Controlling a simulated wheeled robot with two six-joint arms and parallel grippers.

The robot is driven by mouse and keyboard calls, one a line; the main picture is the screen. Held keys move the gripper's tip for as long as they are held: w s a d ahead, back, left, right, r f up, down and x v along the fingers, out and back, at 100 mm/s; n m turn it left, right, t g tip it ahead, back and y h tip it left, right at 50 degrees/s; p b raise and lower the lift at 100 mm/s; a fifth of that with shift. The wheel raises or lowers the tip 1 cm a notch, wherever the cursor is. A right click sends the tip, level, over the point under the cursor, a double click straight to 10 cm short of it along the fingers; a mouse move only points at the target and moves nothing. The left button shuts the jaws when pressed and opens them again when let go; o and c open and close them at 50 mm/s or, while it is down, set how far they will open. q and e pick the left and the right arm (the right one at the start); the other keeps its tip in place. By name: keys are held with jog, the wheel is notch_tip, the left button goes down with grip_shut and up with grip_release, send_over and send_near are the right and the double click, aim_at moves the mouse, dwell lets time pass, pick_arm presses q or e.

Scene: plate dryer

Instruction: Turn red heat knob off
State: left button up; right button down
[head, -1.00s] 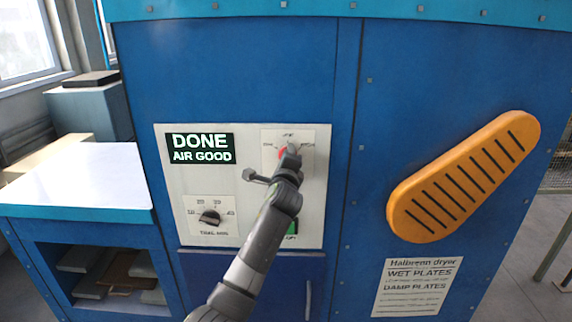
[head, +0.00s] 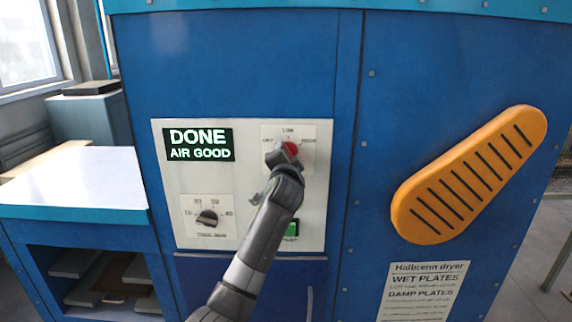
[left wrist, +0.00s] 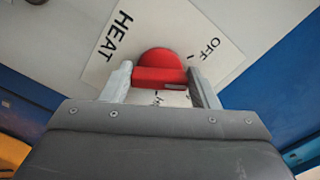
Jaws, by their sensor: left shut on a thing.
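The red heat knob (head: 291,148) sits on a white dial plate at the upper right of the control panel. My left gripper (head: 279,155) is in front of it and partly hides it. In the left wrist view the red knob (left wrist: 160,67) is between the two grey fingers of my gripper (left wrist: 163,84), which are shut on its sides. The word HEAT shows to the left of the knob and OFF to its upper right. I cannot tell which mark the knob points to. My right gripper is not in view.
The panel (head: 168,225) also holds a black timer knob (head: 207,217), a lit display (head: 198,145) reading DONE, AIR GOOD, and a green button (head: 292,228) partly behind my arm. An orange slotted guard (head: 465,178) stands to the right. A white-topped shelf (head: 80,182) is at left.

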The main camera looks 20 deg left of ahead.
pick_arm(q)
jog(key=shift+f+n+b, duration=0.15)
jog(key=shift+n+b, duration=1.3)
jog(key=shift+n, duration=1.35)
jog(key=shift+d, duration=0.1)
jog(key=o, duration=1)
jog(key=shift+b+v, duration=2.25)
jog(key=shift+v, duration=6.4)
